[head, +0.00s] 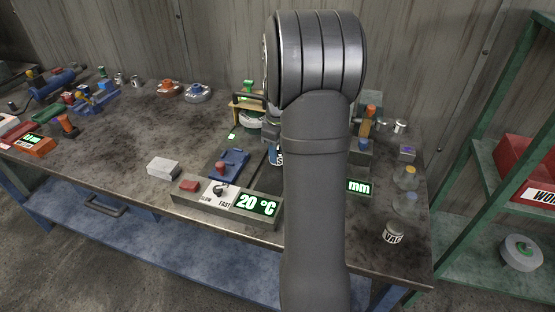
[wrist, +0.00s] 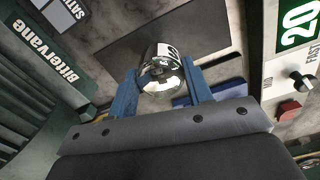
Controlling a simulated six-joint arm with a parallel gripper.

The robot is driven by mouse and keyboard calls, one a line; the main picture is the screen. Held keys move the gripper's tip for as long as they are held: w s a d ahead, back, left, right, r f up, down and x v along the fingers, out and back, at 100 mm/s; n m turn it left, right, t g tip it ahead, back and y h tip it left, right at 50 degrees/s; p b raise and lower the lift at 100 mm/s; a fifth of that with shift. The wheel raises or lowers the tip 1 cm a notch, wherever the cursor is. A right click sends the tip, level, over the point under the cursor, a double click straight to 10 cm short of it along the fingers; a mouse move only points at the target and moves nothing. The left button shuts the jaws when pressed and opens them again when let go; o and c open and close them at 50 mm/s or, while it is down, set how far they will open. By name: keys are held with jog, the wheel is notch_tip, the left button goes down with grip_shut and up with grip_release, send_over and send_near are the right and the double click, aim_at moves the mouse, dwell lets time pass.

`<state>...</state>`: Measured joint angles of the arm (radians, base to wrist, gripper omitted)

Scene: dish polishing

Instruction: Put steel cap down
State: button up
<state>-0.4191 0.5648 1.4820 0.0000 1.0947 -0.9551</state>
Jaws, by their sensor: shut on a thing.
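The steel cap (wrist: 160,76) is a shiny, mirror-like round piece with dark lettering on a pale label. In the wrist view it sits between the two blue fingers of my gripper (wrist: 161,92), which is shut on it. A dark flat plate (wrist: 205,35) shows behind the cap; I cannot tell whether the cap touches it. In the head view my arm hides most of the gripper. Only a blue bit of the gripper (head: 275,156) and a small piece of lettering show left of the arm.
A control box with a 20 °C display (head: 256,204) and knob stands close by; its display also shows in the wrist view (wrist: 298,22). A grey block (head: 163,168) lies on the workbench (head: 120,150).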

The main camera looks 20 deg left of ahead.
jog(key=shift+a+f, duration=0.15)
jog(key=shift+f, duration=1.95)
jog(key=shift+f, duration=0.15)
jog(key=o, duration=1.1)
notch_tip(320, 180, up, 12)
jog(key=shift+r, duration=0.2)
